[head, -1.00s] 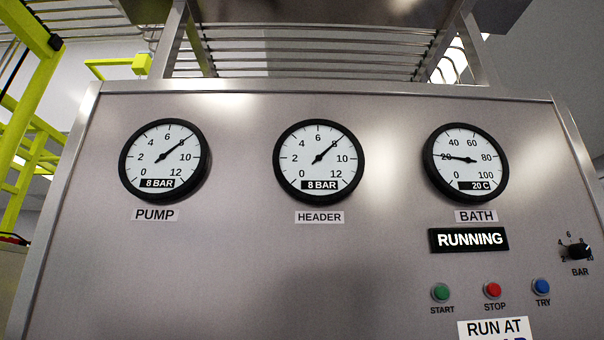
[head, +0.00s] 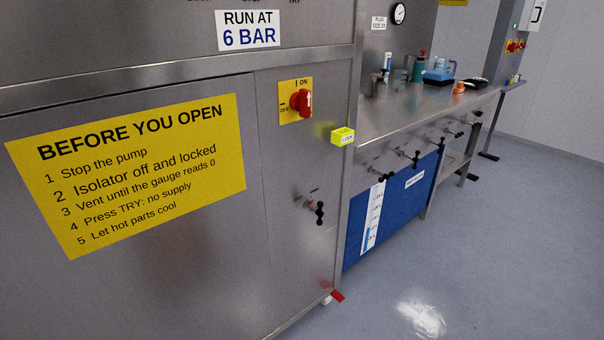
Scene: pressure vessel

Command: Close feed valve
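No label that I can read names the feed valve. A small black-handled valve (head: 318,210) sticks out of the steel cabinet front; the marking above it is too small to read. A red lever (head: 337,296) shows low at the cabinet's bottom corner. Several small dark-handled valves (head: 415,157) line the front of the bench to the right. I cannot tell which of these is the feed valve, or whether each is open or shut. My gripper is not in view.
A red isolator knob (head: 301,101) on a yellow plate points up to ON. A yellow lock box (head: 342,136) juts from the cabinet edge. The steel bench (head: 400,112) holds bottles and a blue item. Open grey floor (head: 490,240) lies at the right.

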